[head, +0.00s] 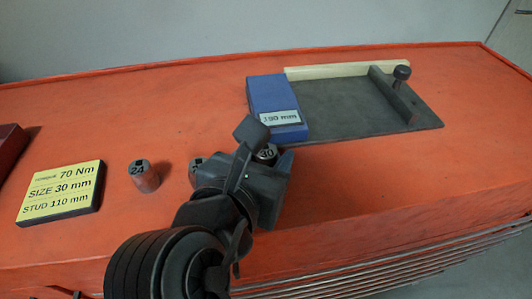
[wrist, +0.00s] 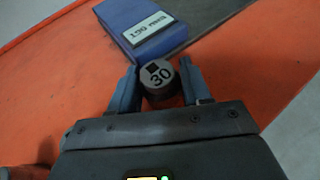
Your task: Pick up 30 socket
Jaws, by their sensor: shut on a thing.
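The 30 socket (wrist: 160,82) is a short dark grey cylinder with a square hole and the number 30 on its top. In the wrist view it stands between the two fingers of my gripper (wrist: 160,90), which is shut on it. In the head view the top of the 30 socket (head: 266,153) shows just beyond my gripper (head: 262,158), and its lower part is hidden by the gripper. I cannot tell whether it touches the orange bench.
The 24 socket (head: 142,176) and another partly hidden socket (head: 196,168) stand to the left. A yellow sign (head: 60,193) lies farther left.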

